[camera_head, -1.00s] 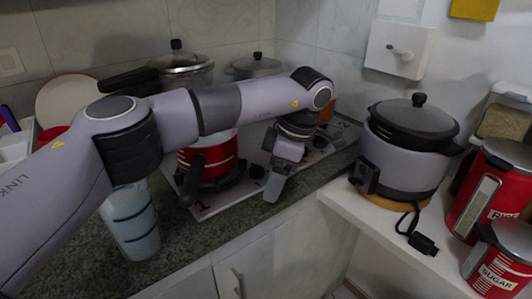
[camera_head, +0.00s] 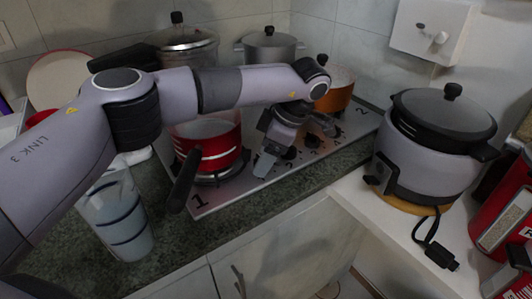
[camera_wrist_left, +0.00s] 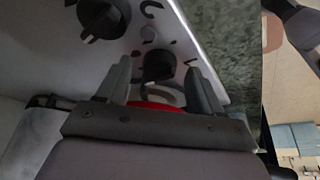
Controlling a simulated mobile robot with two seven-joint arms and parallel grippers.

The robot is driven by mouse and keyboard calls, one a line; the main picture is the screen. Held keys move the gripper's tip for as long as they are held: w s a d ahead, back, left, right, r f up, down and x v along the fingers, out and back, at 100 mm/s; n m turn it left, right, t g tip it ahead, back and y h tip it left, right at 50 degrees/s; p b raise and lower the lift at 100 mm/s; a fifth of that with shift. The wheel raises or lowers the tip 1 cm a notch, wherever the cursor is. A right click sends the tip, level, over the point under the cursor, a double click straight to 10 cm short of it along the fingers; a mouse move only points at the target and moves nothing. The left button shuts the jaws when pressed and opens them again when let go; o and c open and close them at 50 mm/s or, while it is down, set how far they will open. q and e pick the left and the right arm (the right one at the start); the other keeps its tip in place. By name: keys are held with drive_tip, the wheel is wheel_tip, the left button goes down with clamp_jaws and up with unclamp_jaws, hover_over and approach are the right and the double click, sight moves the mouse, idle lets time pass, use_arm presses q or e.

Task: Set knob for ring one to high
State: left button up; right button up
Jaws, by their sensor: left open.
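The silver stove (camera_head: 228,192) is marked 1 at its near left corner and 2 at its far right. A row of black knobs (camera_head: 311,140) lies on its front right part. My left gripper (camera_head: 290,148) is over this row. In the left wrist view, my gripper (camera_wrist_left: 158,80) is open, with one finger on each side of a black knob (camera_wrist_left: 157,67). I cannot tell whether the fingers touch it. A second black knob (camera_wrist_left: 101,20) lies beyond the left finger. The knob settings are too small to read. My right gripper is out of view.
A red pan (camera_head: 207,147) stands on ring one, its black handle toward the front. An orange pot (camera_head: 338,92) is on the far ring. A cooker (camera_head: 425,165) stands on the right counter. A blue-banded cup (camera_head: 117,220) is below my left arm.

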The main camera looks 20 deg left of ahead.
use_arm(q)
drive_tip(key=shift+f, duration=0.15)
drive_tip(key=c, duration=1)
drive_tip(key=shift+c, duration=0.2)
drive_tip(key=shift+m, duration=0.3)
drive_tip(key=shift+m+t, duration=0.5)
drive_tip(key=shift+m, duration=0.4)
drive_tip(key=m+t, duration=0.1)
drive_tip(key=m, duration=0.1)
drive_tip(key=shift+s+m, duration=0.15)
drive_tip(key=shift+m, duration=0.15)
drive_tip(key=m+b, duration=0.1)
drive_tip(key=m, duration=0.1)
drive_tip(key=m+t+h, duration=0.1)
drive_tip(key=m, duration=0.1)
drive_tip(key=shift+s+a+m+t+b, duration=0.1)
drive_tip(key=shift+s+m+t+b, duration=0.05)
drive_tip(key=shift+m+t+b, duration=0.2)
